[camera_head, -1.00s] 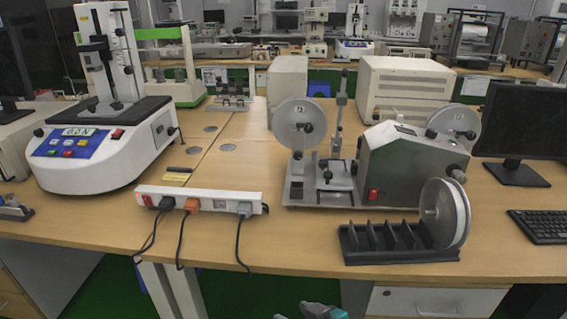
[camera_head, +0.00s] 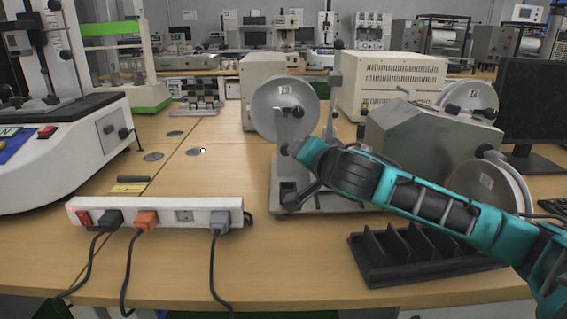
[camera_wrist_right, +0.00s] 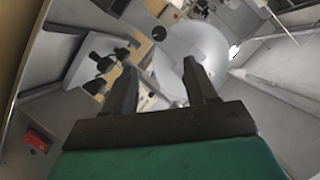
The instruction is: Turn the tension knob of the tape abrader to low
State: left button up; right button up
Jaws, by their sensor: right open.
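The tape abrader (camera_head: 415,135) stands on the table, with a grey metal housing and a pale reel disc (camera_head: 270,105) on its left side. A black knob (camera_head: 297,112) sits at the disc's centre. A dark round knob (camera_wrist_right: 158,33) shows in the right wrist view, beyond my fingers. I cannot tell which knob sets tension. My right arm crosses in front of the abrader, its hand just below the disc. In the right wrist view, my right gripper (camera_wrist_right: 162,72) is open and empty, its fingers pointing towards the white disc (camera_wrist_right: 195,48). My left gripper is not in view.
A white power strip (camera_head: 165,212) with plugs lies at the front left. A black slotted rack (camera_head: 385,270) stands at the front right beneath my arm. A white tester (camera_head: 75,150) stands left and a monitor (camera_head: 535,105) right.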

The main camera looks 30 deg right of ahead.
jog(key=b+x, duration=0.1)
jog(key=x, duration=1)
jog(key=shift+w, duration=0.1)
jog(key=shift+b+x, duration=0.35)
jog(key=shift+x, duration=0.5)
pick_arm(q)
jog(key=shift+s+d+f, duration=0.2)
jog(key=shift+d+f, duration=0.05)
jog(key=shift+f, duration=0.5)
pick_arm(e)
jog(key=shift+c, duration=0.3)
